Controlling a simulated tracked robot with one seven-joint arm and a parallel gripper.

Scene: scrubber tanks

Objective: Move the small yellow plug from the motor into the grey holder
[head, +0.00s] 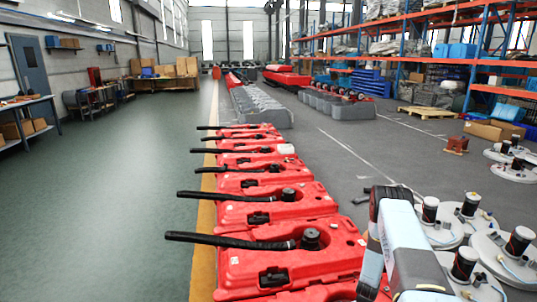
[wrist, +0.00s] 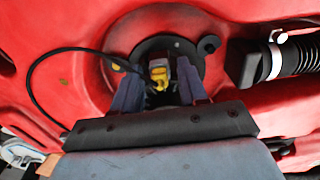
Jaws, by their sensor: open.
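In the wrist view, a small yellow plug (wrist: 159,82) shows near the middle of the round black motor (wrist: 160,45), which sits in a recess of a red tank. My gripper (wrist: 159,72) is open, with one grey finger on each side of the yellow plug. I cannot tell whether either finger touches it. A thin black cable loops in from the left toward the motor, with a small yellow spot near its end. I cannot pick out the grey holder for certain. The plug and the gripper's fingertips do not show in the head view.
A black hose with a light clamp (wrist: 276,62) lies right of the motor in the wrist view. In the head view, red tanks (head: 290,215) with black hoses stand in a row. Round white units (head: 515,172) crowd the right. The green floor (head: 110,190) at left is clear.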

